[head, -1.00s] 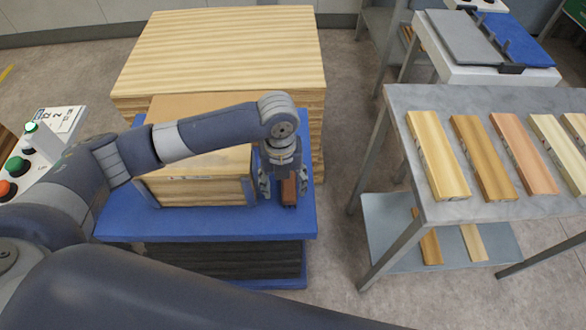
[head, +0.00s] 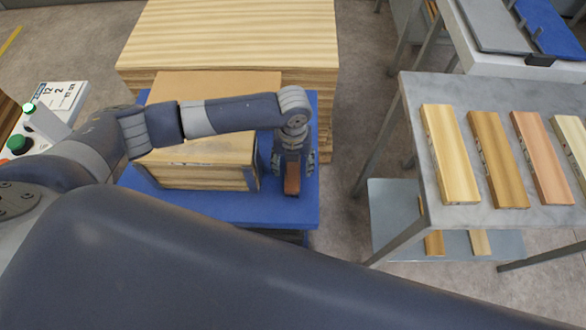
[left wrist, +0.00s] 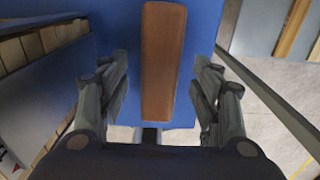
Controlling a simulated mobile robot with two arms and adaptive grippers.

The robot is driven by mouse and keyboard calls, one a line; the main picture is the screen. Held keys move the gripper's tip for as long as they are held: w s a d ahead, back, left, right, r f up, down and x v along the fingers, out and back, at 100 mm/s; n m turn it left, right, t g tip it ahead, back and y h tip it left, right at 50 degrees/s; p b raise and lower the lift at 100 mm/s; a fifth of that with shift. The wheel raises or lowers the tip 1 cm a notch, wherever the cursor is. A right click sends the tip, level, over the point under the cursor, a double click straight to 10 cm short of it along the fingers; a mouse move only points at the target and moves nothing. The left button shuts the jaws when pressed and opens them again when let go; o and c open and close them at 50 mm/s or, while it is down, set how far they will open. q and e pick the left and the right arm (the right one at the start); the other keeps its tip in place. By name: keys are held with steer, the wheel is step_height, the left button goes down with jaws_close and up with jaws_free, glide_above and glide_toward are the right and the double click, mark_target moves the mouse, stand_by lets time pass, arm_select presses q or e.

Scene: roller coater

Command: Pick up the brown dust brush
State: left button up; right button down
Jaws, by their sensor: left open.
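The brown dust brush (head: 292,182) lies on the blue platform (head: 225,207), to the right of a wooden box. In the left wrist view the brush (left wrist: 161,62) shows as a long brown bar running away from the camera, between the open fingers. My left gripper (head: 293,172) is open above the brush and covers part of it in the head view. In the wrist view its fingers (left wrist: 160,98) stand on both sides of the brush, apart from it. My right gripper is not in view.
The wooden box (head: 205,166) stands close on the left of the gripper, with a large wooden stack (head: 230,40) behind. A grey table (head: 450,215) with several wood samples stands to the right. A control panel (head: 45,125) is at the left.

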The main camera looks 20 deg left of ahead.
mark_target(293, 167)
arm_select(q)
step_height(293, 167, down, 2)
steer(key=shift+s+f, duration=0.1)
steer(key=shift+f+p, duration=0.3)
steer(key=shift+f, duration=0.2)
steer(key=shift+c, duration=1.1)
steer(key=c, duration=1)
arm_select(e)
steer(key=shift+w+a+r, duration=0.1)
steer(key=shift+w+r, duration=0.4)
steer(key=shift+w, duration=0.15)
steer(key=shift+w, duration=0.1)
